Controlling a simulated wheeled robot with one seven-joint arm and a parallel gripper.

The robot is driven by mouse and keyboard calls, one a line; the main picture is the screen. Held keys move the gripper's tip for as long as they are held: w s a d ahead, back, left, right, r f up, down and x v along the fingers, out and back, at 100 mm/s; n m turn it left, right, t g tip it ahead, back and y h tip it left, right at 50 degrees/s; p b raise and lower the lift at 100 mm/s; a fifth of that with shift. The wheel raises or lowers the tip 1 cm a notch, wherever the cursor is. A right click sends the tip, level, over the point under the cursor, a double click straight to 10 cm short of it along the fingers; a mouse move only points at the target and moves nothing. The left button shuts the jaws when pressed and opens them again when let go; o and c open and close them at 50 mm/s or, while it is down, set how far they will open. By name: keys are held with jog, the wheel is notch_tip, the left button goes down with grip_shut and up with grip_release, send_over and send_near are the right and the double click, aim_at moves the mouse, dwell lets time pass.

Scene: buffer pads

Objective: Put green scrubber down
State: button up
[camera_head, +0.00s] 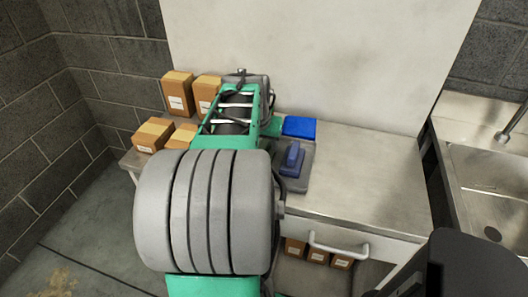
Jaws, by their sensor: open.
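I cannot make out a green scrubber for certain. A small green patch (272,128) shows just right of my arm, and I cannot tell whether it is the scrubber or part of my arm. A blue block-like scrubber with a raised handle (291,160) sits on a dark grey pad (303,178) on the metal counter. A flat blue pad (299,127) lies behind it. My green and grey arm reaches over the counter's left part and covers much of it. My gripper's fingers are not visible.
Brown boxes (178,93) stand at the counter's left end. The counter (370,180) is clear on its right. A back panel (320,60) rises behind it. A drawer handle (338,246) is in front, with more boxes (318,257) below. A sink (490,190) is at the right.

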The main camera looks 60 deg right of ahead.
jog(key=shift+f, duration=0.1)
jog(key=shift+c, duration=0.2)
grip_shut()
dwell(0.5)
